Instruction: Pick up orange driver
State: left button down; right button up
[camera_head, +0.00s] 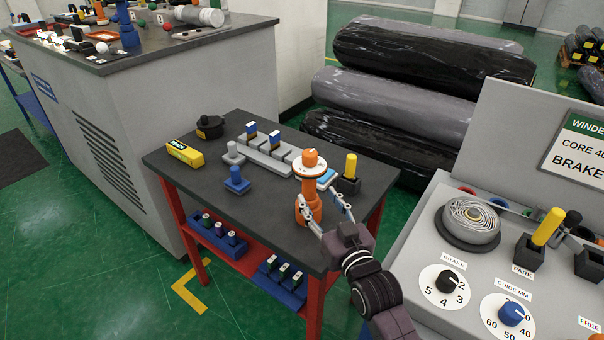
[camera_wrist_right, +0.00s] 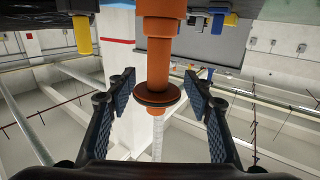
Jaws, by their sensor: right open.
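The orange driver (camera_head: 310,168) stands upright near the front right of the dark-topped cart, with a pale disc around its upper part. My right gripper (camera_head: 325,208) reaches in from the lower right, open, with its fingertips close by the driver's lower part. In the right wrist view the orange driver (camera_wrist_right: 157,55) runs down the middle between the two spread fingers of the gripper (camera_wrist_right: 161,90), with a dark collar on its shaft. Gaps show on both sides of the shaft, and the fingers are not closed on it. My left gripper is out of view.
A yellow-handled tool in a black holder (camera_head: 350,172) stands just right of the driver. A grey rack (camera_head: 268,160) is behind, a blue piece (camera_head: 236,181) and yellow box (camera_head: 185,154) lie left. The control panel (camera_head: 420,240) borders the right.

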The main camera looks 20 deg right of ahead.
aim_at(312, 185)
jog(key=shift+w+r, duration=0.15)
jog(key=shift+w, duration=0.55)
jog(key=shift+w+r, duration=0.15)
jog(key=shift+w, duration=0.1)
jog(key=shift+w+r+p, duration=0.2)
jog(key=shift+r+p, duration=0.05)
jog(key=shift+p, duration=0.05)
jog(key=shift+w, duration=0.4)
jog(key=w, duration=0.2)
jog(key=w+p, duration=0.1)
jog(key=shift+w+a+f, duration=0.1)
jog(key=shift+w+f, duration=0.2)
jog(key=shift+w, duration=0.4)
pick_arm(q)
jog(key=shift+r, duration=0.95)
pick_arm(e)
jog(key=shift+c, duration=0.4)
